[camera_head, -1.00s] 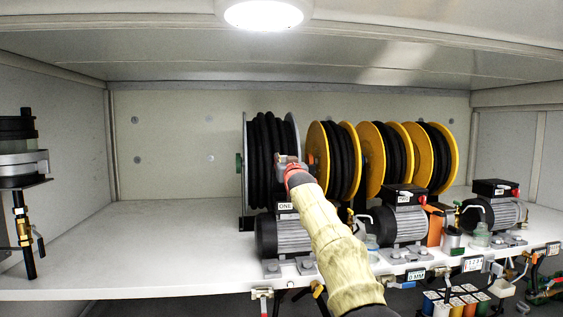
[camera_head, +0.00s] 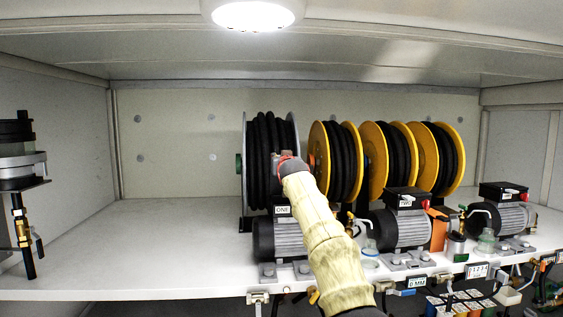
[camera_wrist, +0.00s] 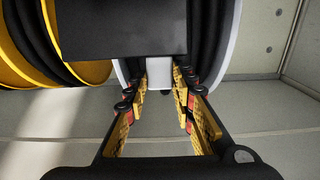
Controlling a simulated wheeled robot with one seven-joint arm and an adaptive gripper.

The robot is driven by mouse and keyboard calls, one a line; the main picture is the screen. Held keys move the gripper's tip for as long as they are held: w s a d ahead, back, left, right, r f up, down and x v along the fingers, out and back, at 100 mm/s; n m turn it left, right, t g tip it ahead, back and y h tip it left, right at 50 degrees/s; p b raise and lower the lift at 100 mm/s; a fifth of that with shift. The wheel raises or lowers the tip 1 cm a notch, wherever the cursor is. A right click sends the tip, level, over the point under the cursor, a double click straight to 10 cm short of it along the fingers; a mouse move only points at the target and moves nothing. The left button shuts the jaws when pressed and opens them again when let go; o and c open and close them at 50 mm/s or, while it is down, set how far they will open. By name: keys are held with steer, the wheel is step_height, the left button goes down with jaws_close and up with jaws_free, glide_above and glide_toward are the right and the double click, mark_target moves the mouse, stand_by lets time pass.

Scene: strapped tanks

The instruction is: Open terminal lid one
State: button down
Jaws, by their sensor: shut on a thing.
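The first motor (camera_head: 282,238) stands on the shelf with a box labelled ONE (camera_head: 282,210) on top. My gripper (camera_head: 282,160) is just above that box, in front of the grey reel, and hides most of the box's top. In the wrist view my gripper (camera_wrist: 158,95) has its fingers drawn in beside a flat black panel, which looks like terminal lid one (camera_wrist: 122,28). I take the gripper to be shut on it. The exact contact and the lid's angle are hard to see.
The grey reel (camera_head: 250,130) stands close behind my gripper. Yellow reels (camera_head: 323,165) stand to its right. Two more motors (camera_head: 402,228) with black-lidded boxes stand to the right, with valves and bottles along the shelf's front. The left part of the shelf (camera_head: 170,240) is clear.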

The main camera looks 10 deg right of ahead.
steer(key=c, duration=1.9)
jaws_free()
steer(key=shift+s+r, duration=0.2)
steer(key=shift+r, duration=0.3)
steer(key=shift+s+r, duration=0.15)
steer(key=shift+r, duration=0.3)
steer(key=shift+o, duration=1.3)
steer(key=shift+s, duration=0.4)
steer(key=shift+o, duration=0.8)
steer(key=shift+w+f, duration=0.6)
steer(key=s, duration=1.2)
steer(key=shift+f, duration=0.1)
